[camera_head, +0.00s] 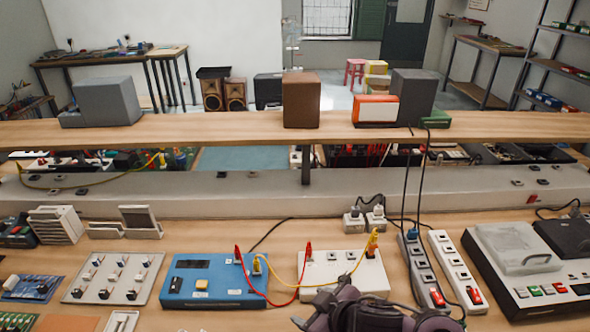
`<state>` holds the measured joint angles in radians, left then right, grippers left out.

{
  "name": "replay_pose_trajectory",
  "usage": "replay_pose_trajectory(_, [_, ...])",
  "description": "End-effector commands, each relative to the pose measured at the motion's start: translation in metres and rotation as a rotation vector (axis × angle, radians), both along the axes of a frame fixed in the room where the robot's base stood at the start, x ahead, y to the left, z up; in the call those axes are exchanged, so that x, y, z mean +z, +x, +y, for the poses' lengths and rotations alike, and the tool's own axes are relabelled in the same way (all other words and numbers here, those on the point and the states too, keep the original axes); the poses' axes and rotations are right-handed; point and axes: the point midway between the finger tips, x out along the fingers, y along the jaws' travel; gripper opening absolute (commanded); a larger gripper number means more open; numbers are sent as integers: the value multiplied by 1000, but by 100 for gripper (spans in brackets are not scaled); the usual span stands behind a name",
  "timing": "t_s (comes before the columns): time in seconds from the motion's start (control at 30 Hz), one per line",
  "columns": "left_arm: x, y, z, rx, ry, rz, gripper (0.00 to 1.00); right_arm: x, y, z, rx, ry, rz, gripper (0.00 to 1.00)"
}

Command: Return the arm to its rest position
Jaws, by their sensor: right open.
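My right gripper (352,306) shows at the bottom edge, right of the middle, as a dark purple and black shape. It is open, and I see nothing held in it. It overlaps the near edge of a white box (318,268) with red and yellow leads. Most of my right arm is cut off by the lower edge. My left gripper and left arm are not in view.
A wooden bench holds a blue box (213,282), a switch panel (113,278), two power strips (455,272) and a white player unit (514,250). Red and yellow leads arch between the boxes. A raised shelf (220,126) with speakers crosses behind.

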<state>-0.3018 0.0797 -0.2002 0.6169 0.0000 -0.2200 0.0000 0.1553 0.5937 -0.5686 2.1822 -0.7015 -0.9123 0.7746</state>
Motion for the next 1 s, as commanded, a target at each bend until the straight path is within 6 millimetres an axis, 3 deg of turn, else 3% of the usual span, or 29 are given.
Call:
replay_pose_trajectory(0.07, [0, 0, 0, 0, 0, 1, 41, 7, -7, -8, -115, 26, 9, 60])
replay_pose_trajectory(0.27, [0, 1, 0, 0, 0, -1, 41, -2, -30, -67, -383, -16, 138, 60])
replay_pose_trajectory(0.5, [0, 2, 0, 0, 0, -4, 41, -27, -79, -123, -566, -74, 349, 60])
replay_pose_trajectory(0.73, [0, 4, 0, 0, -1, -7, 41, -47, -134, -161, -678, -110, 555, 60])
replay_pose_trajectory(1.0, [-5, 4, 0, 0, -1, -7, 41, -130, -113, -156, -664, -125, 565, 60])
